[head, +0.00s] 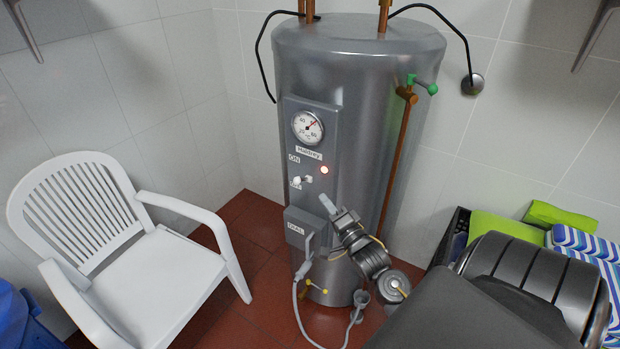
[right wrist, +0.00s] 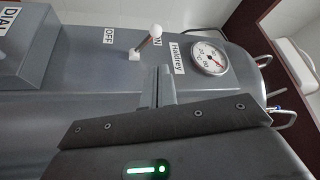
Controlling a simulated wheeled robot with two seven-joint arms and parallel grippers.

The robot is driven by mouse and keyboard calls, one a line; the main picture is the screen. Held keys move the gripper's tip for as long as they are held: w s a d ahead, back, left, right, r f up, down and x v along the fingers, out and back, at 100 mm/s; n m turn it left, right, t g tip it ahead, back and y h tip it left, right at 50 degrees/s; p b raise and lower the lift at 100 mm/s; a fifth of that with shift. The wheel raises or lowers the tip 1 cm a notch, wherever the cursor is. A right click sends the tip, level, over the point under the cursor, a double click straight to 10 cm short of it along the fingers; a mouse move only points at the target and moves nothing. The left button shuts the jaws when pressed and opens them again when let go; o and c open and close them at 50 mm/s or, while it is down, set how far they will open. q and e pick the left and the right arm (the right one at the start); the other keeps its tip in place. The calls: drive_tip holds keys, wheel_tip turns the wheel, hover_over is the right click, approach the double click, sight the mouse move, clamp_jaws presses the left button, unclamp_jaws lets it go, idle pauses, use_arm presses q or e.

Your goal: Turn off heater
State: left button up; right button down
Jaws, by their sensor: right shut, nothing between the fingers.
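The heater is a tall grey cylinder (head: 362,100) with a grey control panel (head: 312,200) on its front. The right wrist view shows the lever's round white knob (right wrist: 155,31), appearing over the ON label. My right gripper (head: 328,203) is shut and empty, just below and to the right of the lever. Its fingers (right wrist: 163,88) are apart from the lever in the right wrist view. My left gripper is not in view.
A white plastic chair (head: 165,275) stands left of the heater. A round gauge (head: 308,127) sits above the switch, and a box labelled DIAL (head: 300,228) sits below it. A copper pipe with a green valve handle (head: 424,84) runs down the right side. Folded towels (head: 500,228) lie right.

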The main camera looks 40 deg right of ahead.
sight(308, 180)
drive_tip(key=p+x, duration=0.2)
drive_tip(key=x, duration=0.8)
drive_tip(key=shift+a, duration=0.1)
drive_tip(key=shift+s+a+f+n+t, duration=0.1)
drive_tip(key=shift+f+n+t, duration=0.1)
drive_tip(key=shift+n+t, duration=0.15)
